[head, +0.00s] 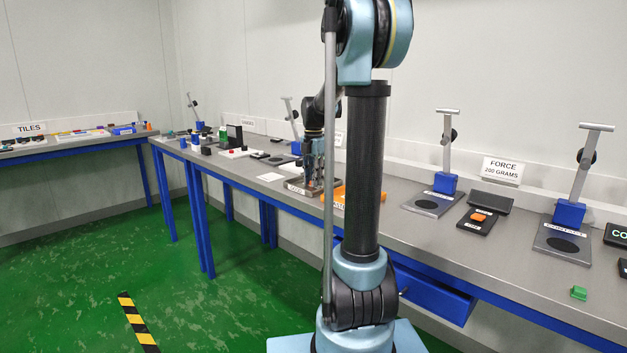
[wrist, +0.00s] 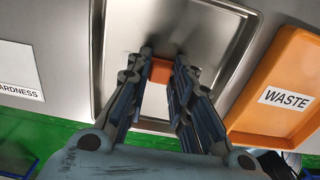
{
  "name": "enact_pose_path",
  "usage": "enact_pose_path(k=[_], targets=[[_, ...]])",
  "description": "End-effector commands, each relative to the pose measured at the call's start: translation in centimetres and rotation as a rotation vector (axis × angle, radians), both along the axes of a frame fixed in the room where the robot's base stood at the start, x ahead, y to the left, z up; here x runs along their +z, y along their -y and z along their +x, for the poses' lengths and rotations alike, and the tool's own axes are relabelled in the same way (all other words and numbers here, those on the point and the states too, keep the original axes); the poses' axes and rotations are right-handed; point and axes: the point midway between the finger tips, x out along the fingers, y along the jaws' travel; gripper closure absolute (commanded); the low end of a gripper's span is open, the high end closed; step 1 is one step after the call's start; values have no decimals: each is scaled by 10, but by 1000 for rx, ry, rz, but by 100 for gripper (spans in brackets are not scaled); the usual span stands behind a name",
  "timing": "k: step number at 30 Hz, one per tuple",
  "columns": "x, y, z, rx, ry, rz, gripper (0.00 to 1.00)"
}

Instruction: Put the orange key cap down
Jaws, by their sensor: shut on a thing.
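My gripper (wrist: 160,70) is shut on the orange key cap (wrist: 161,72), which shows between the fingertips in the wrist view. It is over the inside of a shiny metal tray (wrist: 110,60). Whether the cap touches the tray floor I cannot tell. In the head view my gripper (head: 312,184) points down at the same tray (head: 293,186) on the bench; the cap cannot be made out there.
An orange tray marked WASTE (wrist: 282,80) stands right of the metal tray. A white HARDNESS card (wrist: 18,72) lies to the left. Farther right on the bench, a small orange piece (head: 478,217) sits on a black device, and a green block (head: 579,293) lies near the front edge.

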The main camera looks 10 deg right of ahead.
Motion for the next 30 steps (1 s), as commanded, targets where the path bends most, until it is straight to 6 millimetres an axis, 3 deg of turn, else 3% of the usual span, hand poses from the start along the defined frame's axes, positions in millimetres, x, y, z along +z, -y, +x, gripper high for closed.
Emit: enact_pose_path(k=[5, 6, 8, 20, 26, 30], targets=[[-2, 0, 0, 0, 0, 0, 90], [-2, 0, 0, 0, 0, 0, 70], [-1, 0, 0, 0, 0, 0, 59], [2, 1, 0, -2, 0, 0, 59], [26, 2, 0, -2, 0, 0, 59], [52, 2, -1, -2, 0, 0, 59]])
